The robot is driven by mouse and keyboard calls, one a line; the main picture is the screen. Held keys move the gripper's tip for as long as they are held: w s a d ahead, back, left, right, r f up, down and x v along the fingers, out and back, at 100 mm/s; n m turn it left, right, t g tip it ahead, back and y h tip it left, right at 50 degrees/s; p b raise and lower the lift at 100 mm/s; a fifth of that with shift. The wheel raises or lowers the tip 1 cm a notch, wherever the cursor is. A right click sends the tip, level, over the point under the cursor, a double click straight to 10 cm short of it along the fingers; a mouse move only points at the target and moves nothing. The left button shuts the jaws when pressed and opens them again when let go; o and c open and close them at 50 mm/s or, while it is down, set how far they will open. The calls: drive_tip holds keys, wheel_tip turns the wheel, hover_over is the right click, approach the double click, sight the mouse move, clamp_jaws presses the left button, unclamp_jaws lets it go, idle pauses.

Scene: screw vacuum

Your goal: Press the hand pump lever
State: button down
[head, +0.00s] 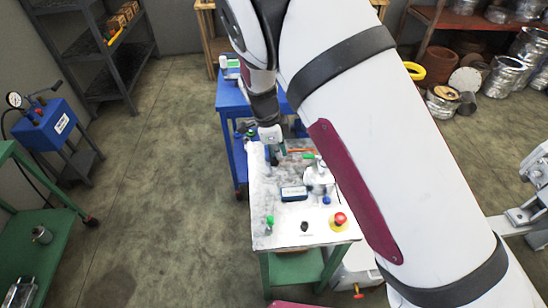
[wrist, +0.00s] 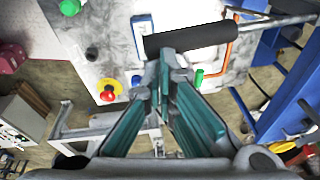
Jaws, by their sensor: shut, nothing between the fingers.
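The hand pump lever shows in the wrist view as a thick black grip (wrist: 195,38) on a metal rod (wrist: 275,22) that runs off to the right. It lies across the view above the white worktop (wrist: 105,30). My gripper (wrist: 168,62) has its teal fingers drawn together and empty. The fingertips overlap the lower edge of the black grip in the picture; I cannot tell whether they touch it. In the head view my gripper (head: 283,148) is over the far end of the worktop, and the lever is not clearly visible there.
On the worktop are a red-and-yellow emergency button (head: 340,219), a green knob (head: 270,222), a black knob (head: 304,227) and a blue-framed display (head: 293,193). A blue table (head: 235,98) stands behind. A blue gauge unit (head: 45,128) stands left, with open floor (head: 165,150) between.

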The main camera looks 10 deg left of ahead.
wheel_tip(320, 180, up, 7)
drive_tip(key=s, duration=0.2)
drive_tip(key=shift+s+a, duration=0.25)
drive_tip(key=shift+a, duration=0.1)
idle(0.9)
drive_tip(key=s+d+r+n+y, duration=0.1)
drive_tip(key=s+d+r+n, duration=0.15)
drive_tip(key=d+r, duration=0.35)
drive_tip(key=s+d+r+n+t+y+b, duration=0.1)
drive_tip(key=s+d+r+n, duration=0.15)
drive_tip(key=d+r, duration=0.3)
drive_tip(key=s+d+r+n+y, duration=0.1)
drive_tip(key=s+d+r+n, duration=0.15)
drive_tip(key=d+r, duration=0.35)
drive_tip(key=s+d+r+n+t, duration=0.1)
drive_tip(key=s+d+r+n, duration=0.1)
drive_tip(key=s+d+n, duration=0.2)
drive_tip(key=s+d+r+n+t+h+b, duration=0.1)
drive_tip(key=s+d+n, duration=0.4)
drive_tip(key=s, duration=0.5)
drive_tip(key=shift+r+t, duration=0.6)
drive_tip(key=shift+r, duration=0.35)
drive_tip(key=shift+d, duration=0.15)
